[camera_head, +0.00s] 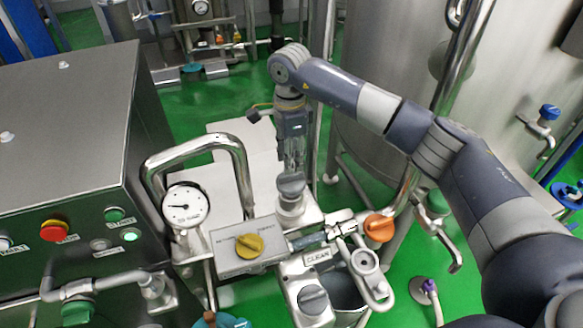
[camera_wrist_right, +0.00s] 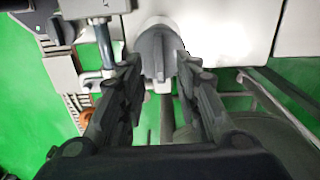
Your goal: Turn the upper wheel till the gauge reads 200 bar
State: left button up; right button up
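The round white gauge (camera_head: 185,206) is on the left of the pipework in the head view. Its dark needle points roughly left; the scale is too small to read. The upper wheel (camera_head: 291,185) is a grey knob on a pale block. My right gripper (camera_head: 292,168) points down just above this wheel. In the right wrist view its dark fingers (camera_wrist_right: 158,65) are apart, one on each side of the grey wheel (camera_wrist_right: 157,45); I see no clear contact. A second grey wheel (camera_head: 313,299) is lower, near the CLEAN label. My left gripper is not in view.
A yellow knob (camera_head: 249,246) on a metal box and an orange knob (camera_head: 379,227) stand near the wheels. A bent steel pipe (camera_head: 205,143) arches behind the gauge. A steel cabinet with buttons (camera_head: 54,230) is at left, a large tank (camera_head: 395,80) at right.

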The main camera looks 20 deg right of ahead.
aim_at(291, 180)
jog(key=shift+d+f+p, duration=0.1)
jog(key=shift+f+p, duration=0.25)
jog(key=shift+f, duration=2.15)
grip_shut()
